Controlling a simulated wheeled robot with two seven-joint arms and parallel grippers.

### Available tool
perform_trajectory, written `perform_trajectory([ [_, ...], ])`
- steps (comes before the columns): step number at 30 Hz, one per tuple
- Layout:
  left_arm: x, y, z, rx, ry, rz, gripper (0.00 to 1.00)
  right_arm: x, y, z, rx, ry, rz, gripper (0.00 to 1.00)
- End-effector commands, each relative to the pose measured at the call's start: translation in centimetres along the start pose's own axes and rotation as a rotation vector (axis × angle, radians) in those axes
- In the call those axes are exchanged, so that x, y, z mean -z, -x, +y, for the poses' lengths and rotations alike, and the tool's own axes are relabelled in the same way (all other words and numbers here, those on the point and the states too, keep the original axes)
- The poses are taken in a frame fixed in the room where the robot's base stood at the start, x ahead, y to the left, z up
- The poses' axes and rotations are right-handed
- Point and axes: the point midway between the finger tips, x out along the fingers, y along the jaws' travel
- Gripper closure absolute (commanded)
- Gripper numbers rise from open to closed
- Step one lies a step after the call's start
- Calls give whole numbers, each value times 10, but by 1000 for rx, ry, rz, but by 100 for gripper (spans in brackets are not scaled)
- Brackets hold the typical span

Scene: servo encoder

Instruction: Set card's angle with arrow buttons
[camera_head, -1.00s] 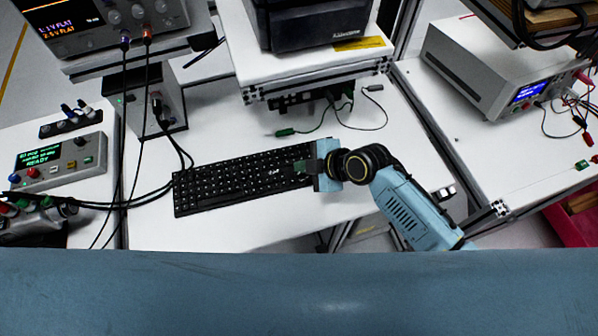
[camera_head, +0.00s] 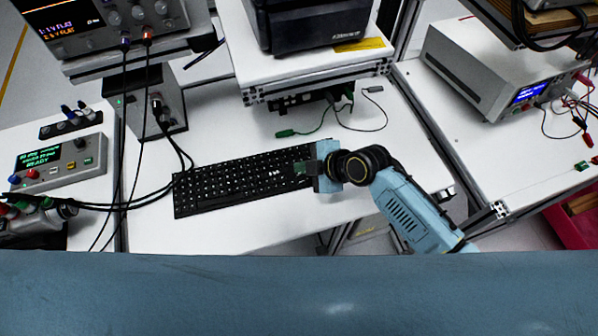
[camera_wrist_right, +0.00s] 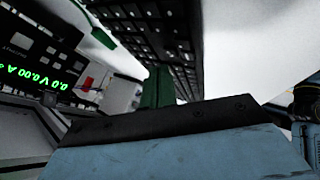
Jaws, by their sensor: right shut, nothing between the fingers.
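A black keyboard (camera_head: 235,183) lies on the white bench in the head view, and its keys show at the top of the right wrist view (camera_wrist_right: 150,25). My right gripper (camera_head: 301,168) is over the keyboard's right end, its green fingers shut and empty. The fingers also show in the wrist view (camera_wrist_right: 157,88), pointing at the keys. I cannot tell whether they touch a key or which one. A grey control box (camera_head: 58,160) with a green text display and coloured buttons stands at the left. I cannot make out a card. My left gripper is not in view.
A grey bench instrument (camera_head: 500,70) with a blue display stands at the right. A black case (camera_head: 310,22) is on a raised shelf behind the keyboard. Dark cables (camera_head: 132,200) cross the bench left of the keyboard. The bench in front of the keyboard is clear.

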Motion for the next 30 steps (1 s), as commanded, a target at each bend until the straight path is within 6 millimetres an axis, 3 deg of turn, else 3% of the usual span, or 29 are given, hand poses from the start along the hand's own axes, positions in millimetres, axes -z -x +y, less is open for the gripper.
perform_trajectory([
  [30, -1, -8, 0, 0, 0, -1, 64, -4, -6, -4, -1, 1, 0, 100],
])
